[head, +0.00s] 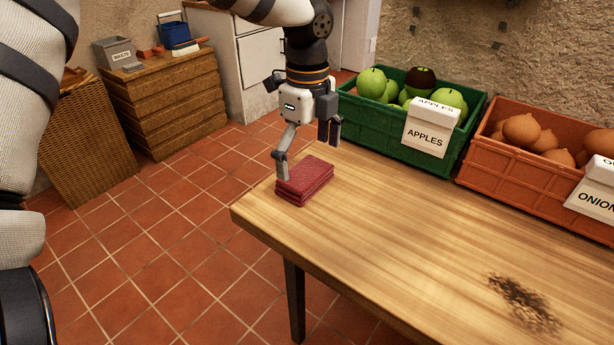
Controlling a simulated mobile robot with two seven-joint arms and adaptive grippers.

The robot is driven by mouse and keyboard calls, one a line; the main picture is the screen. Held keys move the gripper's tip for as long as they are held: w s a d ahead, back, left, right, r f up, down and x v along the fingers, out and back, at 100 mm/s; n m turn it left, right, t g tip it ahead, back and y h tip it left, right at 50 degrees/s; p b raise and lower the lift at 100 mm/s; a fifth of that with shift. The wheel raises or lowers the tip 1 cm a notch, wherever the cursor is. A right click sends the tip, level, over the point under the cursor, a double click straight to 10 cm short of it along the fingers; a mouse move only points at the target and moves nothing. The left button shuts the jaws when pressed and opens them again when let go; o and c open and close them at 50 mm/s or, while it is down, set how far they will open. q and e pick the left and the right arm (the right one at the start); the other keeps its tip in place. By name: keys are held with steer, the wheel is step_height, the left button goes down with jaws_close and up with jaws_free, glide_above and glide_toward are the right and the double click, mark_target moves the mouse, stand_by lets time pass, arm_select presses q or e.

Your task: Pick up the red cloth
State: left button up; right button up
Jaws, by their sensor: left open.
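The red cloth (306,182) lies folded in a small stack near the far left corner of the wooden table (400,235). My left gripper (307,158) points down over it, with its fingers spread apart. One finger hangs at the cloth's left side and the other is above and behind its far right side. I cannot tell whether either finger touches the cloth. My right gripper is not in view.
A green crate of apples (376,127) and an orange crate of onions (505,176) stand along the table's back. A dark smudge (523,302) marks the tabletop at the right. The table's middle is clear. A wooden cabinet (170,100) stands beyond the tiled floor.

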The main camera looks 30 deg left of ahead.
mark_target(305, 172)
arm_select(q)
steer(key=f, duration=0.4)
steer(key=shift+a+f, duration=0.15)
steer(key=shift+a, duration=0.05)
steer(key=c, duration=0.9)
steer(key=shift+r, duration=0.4)
step_height(305, 172, up, 3)
steer(key=shift+s+r, duration=0.1)
steer(key=shift+r, duration=0.05)
steer(key=s+r, duration=0.1)
steer(key=r, duration=0.1)
steer(key=s+d+r+p, duration=0.1)
steer(key=s+r, duration=0.2)
steer(key=shift+d+r+p, duration=0.25)
steer(key=shift+r+p, duration=0.05)
steer(key=shift+p, duration=0.1)
steer(key=s+d+r, duration=0.1)
steer(key=s, duration=0.2)
steer(key=s+d+r, duration=0.1)
steer(key=s, duration=0.2)
steer(key=s+d+r, duration=0.1)
steer(key=s, duration=0.2)
steer(key=shift+d+r, duration=0.15)
steer(key=shift+r, duration=0.05)
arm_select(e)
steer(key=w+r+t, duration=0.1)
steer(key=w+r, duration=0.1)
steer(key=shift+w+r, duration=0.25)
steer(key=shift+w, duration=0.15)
